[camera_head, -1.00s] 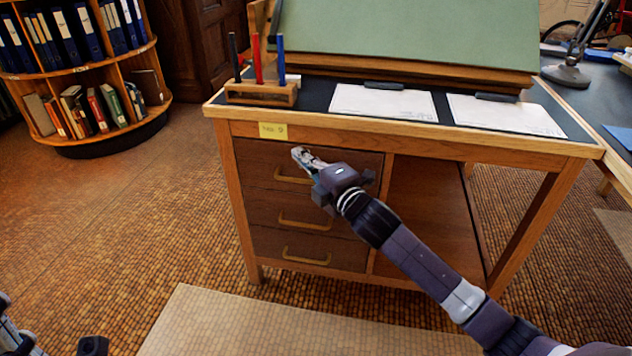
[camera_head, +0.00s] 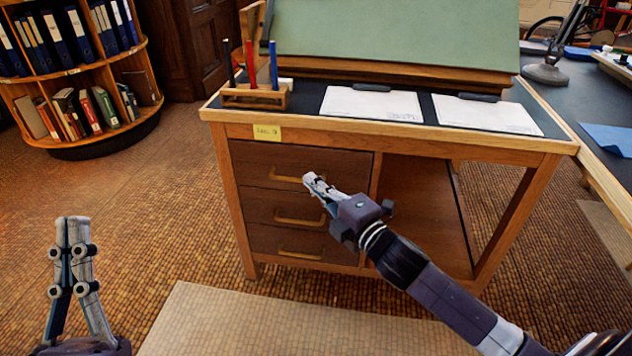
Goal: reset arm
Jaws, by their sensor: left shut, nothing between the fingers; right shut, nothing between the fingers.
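My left gripper (camera_head: 74,222) stands upright at the lower left, over the brown floor, shut and empty. My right gripper (camera_head: 311,178) is in front of the drawers of the wooden desk (camera_head: 330,133), pointing up and to the left. It is shut and empty. Its arm comes in from the lower right and hides part of the drawers and the open bay beside them. I cannot tell whether its tips touch the top drawer (camera_head: 345,165); they show just right of that drawer's handle.
On the desk stand a wooden pen holder (camera_head: 240,98) and a green drafting board (camera_head: 400,35), with papers (camera_head: 372,103) in front. A round bookshelf (camera_head: 105,140) is at left. A second table (camera_head: 560,100) is at right. Floor between shelf and desk is clear.

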